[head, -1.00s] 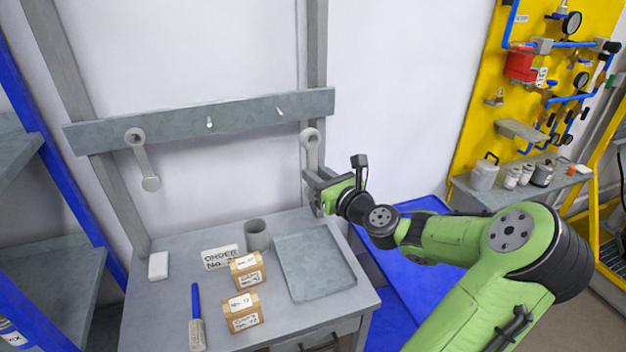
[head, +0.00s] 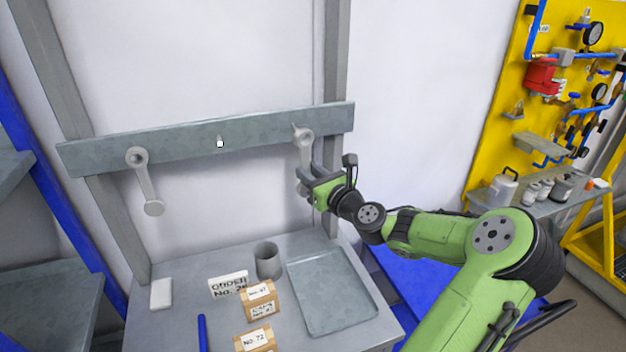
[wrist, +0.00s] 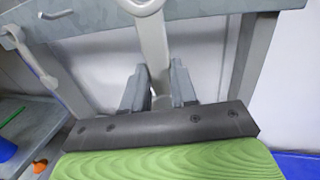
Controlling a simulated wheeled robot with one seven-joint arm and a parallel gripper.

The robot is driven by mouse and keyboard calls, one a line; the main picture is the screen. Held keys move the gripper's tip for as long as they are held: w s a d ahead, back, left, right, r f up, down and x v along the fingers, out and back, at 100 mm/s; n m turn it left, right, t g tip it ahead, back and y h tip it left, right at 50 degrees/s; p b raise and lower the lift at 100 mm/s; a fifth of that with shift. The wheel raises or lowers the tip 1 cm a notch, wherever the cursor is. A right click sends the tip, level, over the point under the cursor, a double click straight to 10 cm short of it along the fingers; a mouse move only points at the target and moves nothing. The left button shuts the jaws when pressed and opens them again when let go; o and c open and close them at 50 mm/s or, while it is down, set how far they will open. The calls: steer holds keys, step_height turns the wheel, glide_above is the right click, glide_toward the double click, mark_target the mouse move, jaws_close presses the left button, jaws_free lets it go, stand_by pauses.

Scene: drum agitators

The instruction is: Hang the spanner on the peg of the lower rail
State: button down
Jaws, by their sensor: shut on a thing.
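A grey spanner (head: 305,150) stands nearly upright in my gripper (head: 306,182), its ring end up against the front of the rail (head: 255,128) near the right end. The tip of a peg shows at the top left of the ring; whether the ring is around it, I cannot tell. In the wrist view, the spanner's shaft (wrist: 153,45) runs down between the two fingers of my gripper (wrist: 158,88), which are shut on it. The ring is cut off at the top edge there. A bare peg (head: 220,143) sticks out mid-rail.
Another spanner (head: 148,185) hangs at the rail's left end. Below, the bench holds a grey cup (head: 268,260), an order sign (head: 228,285), small boxes (head: 260,300) and a grey tray (head: 325,292). An upright post (head: 333,80) stands behind the rail's right end.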

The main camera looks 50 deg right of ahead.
steer(key=w+d+f, duration=0.1)
steer(key=w+d, duration=0.2)
steer(key=w, duration=0.2)
steer(key=shift+w, duration=0.4)
stand_by(0.8)
steer(key=c, duration=0.8)
jaws_free()
steer(key=shift+f, duration=0.1)
steer(key=shift+s, duration=0.15)
steer(key=v, duration=1.5)
steer(key=shift+s, duration=0.35)
steer(key=shift+w, duration=0.1)
